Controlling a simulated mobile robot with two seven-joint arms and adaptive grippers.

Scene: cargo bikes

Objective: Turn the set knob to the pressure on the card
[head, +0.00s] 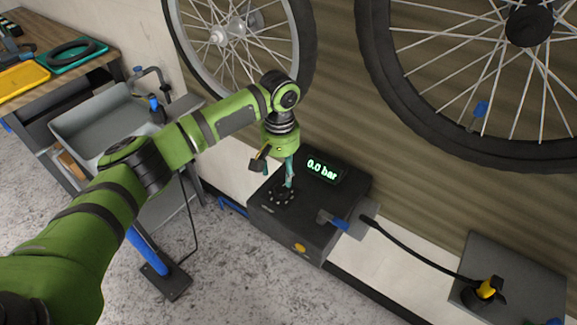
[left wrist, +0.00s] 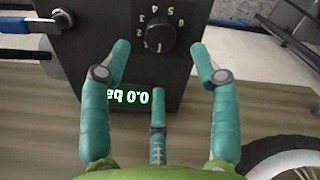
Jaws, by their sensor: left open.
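The black pump box (head: 290,235) stands on a light ledge, with a green display (head: 323,169) reading 0.0 bar. The round black set knob (head: 283,194) is on its top, ringed by pale numbers. In the left wrist view the knob (left wrist: 160,36) appears upside down with its number ring; its exact pointer setting is hard to tell. My left gripper (head: 285,172) hangs above the knob, pointing down. Its teal fingers (left wrist: 160,60) are spread open, with the knob just beyond the two longer-looking tips and nothing between them. I cannot make out a card with a pressure.
A blue-handled fitting (head: 334,220) sits at the box's right, with a black hose (head: 425,257) running to a grey plate (head: 518,280). A yellow button (head: 300,247) is on the box front. Bicycle wheels (head: 470,160) hang behind. A grey sink (head: 95,120) stands left.

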